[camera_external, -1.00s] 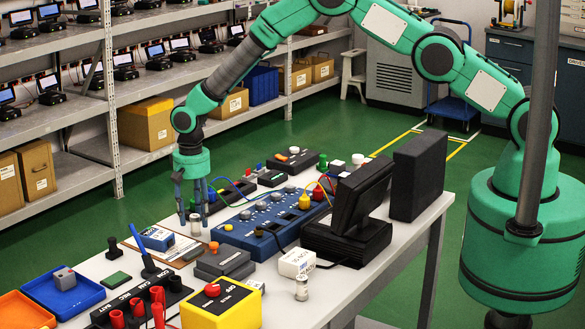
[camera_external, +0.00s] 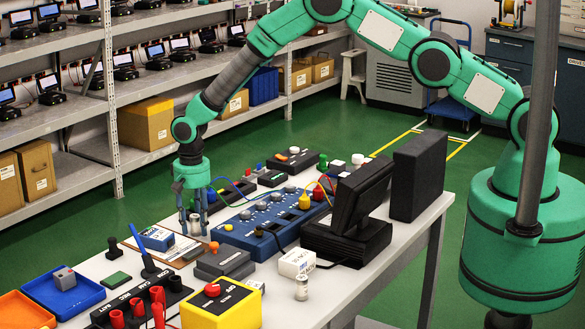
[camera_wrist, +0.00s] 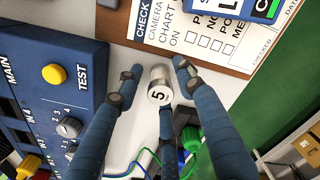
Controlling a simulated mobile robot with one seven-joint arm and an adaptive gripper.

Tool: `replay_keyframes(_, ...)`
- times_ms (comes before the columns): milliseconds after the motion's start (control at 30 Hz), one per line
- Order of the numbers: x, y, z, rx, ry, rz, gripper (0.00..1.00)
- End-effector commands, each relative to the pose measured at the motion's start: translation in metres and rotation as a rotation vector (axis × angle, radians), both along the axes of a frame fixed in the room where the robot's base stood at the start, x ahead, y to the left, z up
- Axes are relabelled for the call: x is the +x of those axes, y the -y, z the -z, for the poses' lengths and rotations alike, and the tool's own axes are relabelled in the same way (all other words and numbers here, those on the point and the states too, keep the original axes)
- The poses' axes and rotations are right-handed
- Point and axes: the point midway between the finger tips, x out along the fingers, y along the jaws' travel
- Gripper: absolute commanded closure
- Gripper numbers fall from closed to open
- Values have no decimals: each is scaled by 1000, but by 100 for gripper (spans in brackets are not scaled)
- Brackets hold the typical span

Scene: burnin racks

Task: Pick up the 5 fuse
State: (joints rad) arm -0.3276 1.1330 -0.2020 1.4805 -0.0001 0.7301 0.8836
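The 5 fuse (camera_wrist: 158,92), a small silvery-white cylinder with a "5" on its end, stands on the table between my gripper's fingers. My gripper (camera_wrist: 159,80) has blue-grey fingers around it, with narrow gaps seemingly left at the sides. In the outside view my gripper (camera_external: 195,234) points down at the table, and the fuse (camera_external: 195,227) is partly hidden behind the fingers. Contact is not clearly visible.
A blue test panel (camera_external: 262,235) with knobs lies to the right of the gripper. A checklist board (camera_wrist: 205,58) lies close by. Green and blue wires (camera_wrist: 195,145) run near the fingers. Another small cylinder (camera_external: 302,288) stands nearer the table's front.

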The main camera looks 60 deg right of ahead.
Motion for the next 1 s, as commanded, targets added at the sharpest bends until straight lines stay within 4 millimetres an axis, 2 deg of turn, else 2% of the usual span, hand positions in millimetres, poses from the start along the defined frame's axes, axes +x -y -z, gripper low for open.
replay_keyframes(33,0,0,0,0,0,0,77)
replay_keyframes(133,0,0,0,0,0,0,97)
replay_keyframes(167,0,0,0,0,0,0,100)
replay_keyframes(633,0,0,-6,0,1,0,100)
replay_keyframes(833,1,0,-24,1,3,0,100)
replay_keyframes(1000,1,0,-46,1,2,0,100)
